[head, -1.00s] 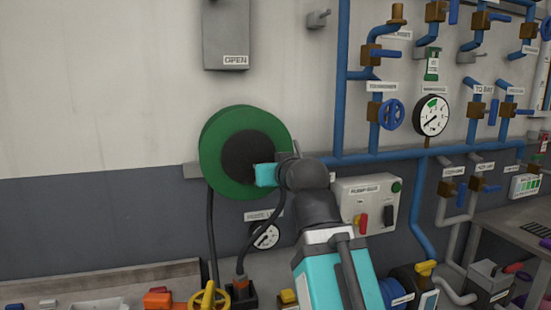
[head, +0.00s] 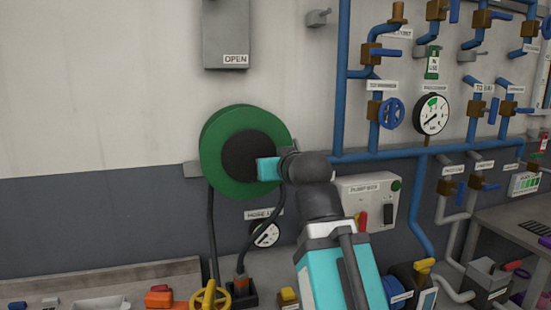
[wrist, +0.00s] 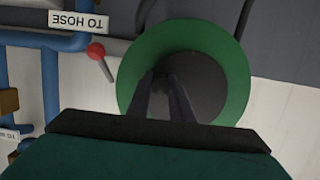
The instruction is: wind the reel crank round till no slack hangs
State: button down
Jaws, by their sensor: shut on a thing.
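The reel (head: 222,178) is a green disc with a black hub, mounted on the wall left of centre in the head view. It also shows in the wrist view (wrist: 236,65). Black hose (head: 212,235) hangs from its left side, and another length (head: 272,228) curves down from its right side to a dark fitting. My gripper (head: 267,169) is in front of the hub's right side. In the wrist view its two dark fingers (wrist: 165,82) are shut on the crank handle at the hub. The handle is mostly hidden by the fingers.
A pump box (head: 370,200) with a red switch is close right of my arm. Blue pipes (head: 400,155) with valves and a gauge (head: 431,114) run along the wall at right. A yellow handwheel (head: 208,297) is below the reel. The wall to the left is bare.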

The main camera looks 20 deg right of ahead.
aim_at(264, 145)
jog(key=shift+w+d+r+p, duration=0.15)
jog(key=shift+r+p, duration=0.3)
jog(key=shift+r, duration=0.5)
jog(key=shift+r+p, duration=0.6)
jog(key=shift+r, duration=0.1)
jog(key=shift+a+r+p, duration=0.25)
jog(key=shift+r+p, duration=0.1)
jog(key=shift+r, duration=0.05)
jog(key=shift+a+r, duration=0.15)
jog(key=shift+r, duration=0.05)
jog(key=shift+a+r+p, duration=0.1)
jog(key=shift+p, duration=0.2)
jog(key=shift+a+r+p, duration=0.35)
jog(key=shift+r, duration=0.05)
